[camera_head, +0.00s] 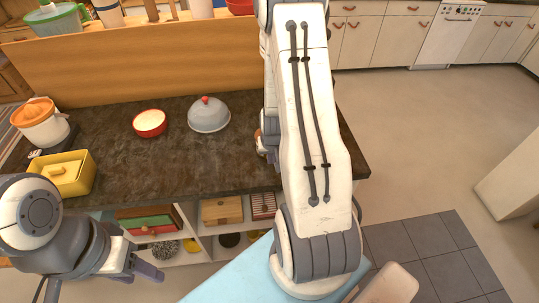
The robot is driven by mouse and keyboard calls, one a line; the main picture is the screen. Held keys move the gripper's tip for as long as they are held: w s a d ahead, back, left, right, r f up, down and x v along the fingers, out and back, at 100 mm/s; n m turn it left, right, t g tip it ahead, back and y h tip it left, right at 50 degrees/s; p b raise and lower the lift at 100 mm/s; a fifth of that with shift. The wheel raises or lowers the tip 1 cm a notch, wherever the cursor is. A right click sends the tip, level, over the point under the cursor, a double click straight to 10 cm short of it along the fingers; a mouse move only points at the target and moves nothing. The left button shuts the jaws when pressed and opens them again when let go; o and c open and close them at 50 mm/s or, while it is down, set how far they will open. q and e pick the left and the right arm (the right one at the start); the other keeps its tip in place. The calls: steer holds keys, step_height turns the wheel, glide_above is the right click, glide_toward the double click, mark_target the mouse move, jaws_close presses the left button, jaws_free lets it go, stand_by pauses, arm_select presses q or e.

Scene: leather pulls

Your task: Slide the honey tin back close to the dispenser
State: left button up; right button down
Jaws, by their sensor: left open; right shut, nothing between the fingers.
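I cannot make out a honey tin or a dispenser in the head view. My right arm rises in front of the right part of the dark countertop (165,175) and hides much of it. A small brownish and pale shape (260,138) shows at the left edge of that arm, too little to identify.
On the countertop stand an orange-topped juicer (42,122), a yellow butter dish (62,173), a red-rimmed bowl (150,123) and a grey dome with a red knob (208,115). A wooden panel (150,62) rises behind. The counter's front middle is clear.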

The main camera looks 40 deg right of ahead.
steer(key=x, duration=0.2)
steer(key=shift+f, duration=0.4)
steer(key=shift+w+d+f+p, duration=0.1)
steer(key=shift+w+d+p, duration=0.2)
steer(key=shift+w+p, duration=0.2)
steer(key=shift+w+d+f+p, duration=0.1)
steer(key=shift+w+d+p, duration=0.25)
steer(key=shift+w+p, duration=0.15)
steer(key=shift+w+d+p, duration=0.35)
steer(key=shift+w+d, duration=0.1)
steer(key=shift+w, duration=0.15)
steer(key=shift+w+d+f, duration=0.15)
steer(key=shift+w+f, duration=0.05)
steer(key=shift+w, duration=0.05)
